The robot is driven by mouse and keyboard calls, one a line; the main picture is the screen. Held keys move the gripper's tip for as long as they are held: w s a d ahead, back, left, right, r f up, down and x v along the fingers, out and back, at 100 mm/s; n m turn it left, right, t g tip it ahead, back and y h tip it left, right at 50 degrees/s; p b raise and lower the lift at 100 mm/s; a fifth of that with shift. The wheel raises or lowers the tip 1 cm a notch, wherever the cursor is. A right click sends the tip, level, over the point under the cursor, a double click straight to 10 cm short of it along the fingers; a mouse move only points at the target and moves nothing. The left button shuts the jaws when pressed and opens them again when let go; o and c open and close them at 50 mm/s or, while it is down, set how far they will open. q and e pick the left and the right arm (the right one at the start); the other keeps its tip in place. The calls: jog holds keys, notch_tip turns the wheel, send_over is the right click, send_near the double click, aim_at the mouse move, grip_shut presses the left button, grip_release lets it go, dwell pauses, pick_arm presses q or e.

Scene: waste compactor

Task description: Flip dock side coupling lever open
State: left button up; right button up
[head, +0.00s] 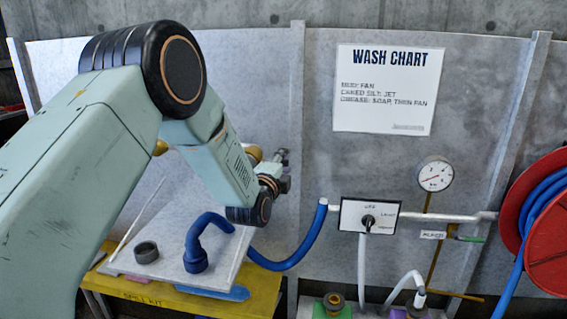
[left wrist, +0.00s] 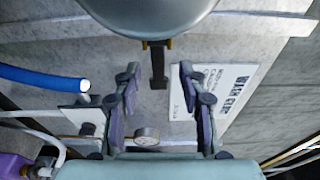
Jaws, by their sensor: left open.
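My left gripper (head: 282,162) is raised in front of the grey wall, above and left of the white selector panel. In the left wrist view (left wrist: 159,72) its two fingers are apart with nothing held between them. A blue hose (head: 290,262) runs from the grey board to a pale end left of the panel; this end (left wrist: 83,86) also shows in the left wrist view. I cannot make out a coupling lever. My right gripper is not in view.
The selector panel (head: 353,215) has a dark knob, with a pressure gauge (head: 435,175) above right. A red hose reel (head: 535,215) is at the right edge. The grey board (head: 222,277) rests above a yellow spill-kit box (head: 200,303). A wash chart (head: 388,88) hangs behind.

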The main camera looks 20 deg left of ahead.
pick_arm(q)
jog(key=shift+w+d+f, duration=0.1)
jog(key=shift+w+d, duration=0.1)
jog(key=shift+w, duration=0.1)
jog(key=shift+s+a, duration=0.2)
jog(key=c, duration=0.5)
jog(key=shift+d, duration=0.1)
grip_shut()
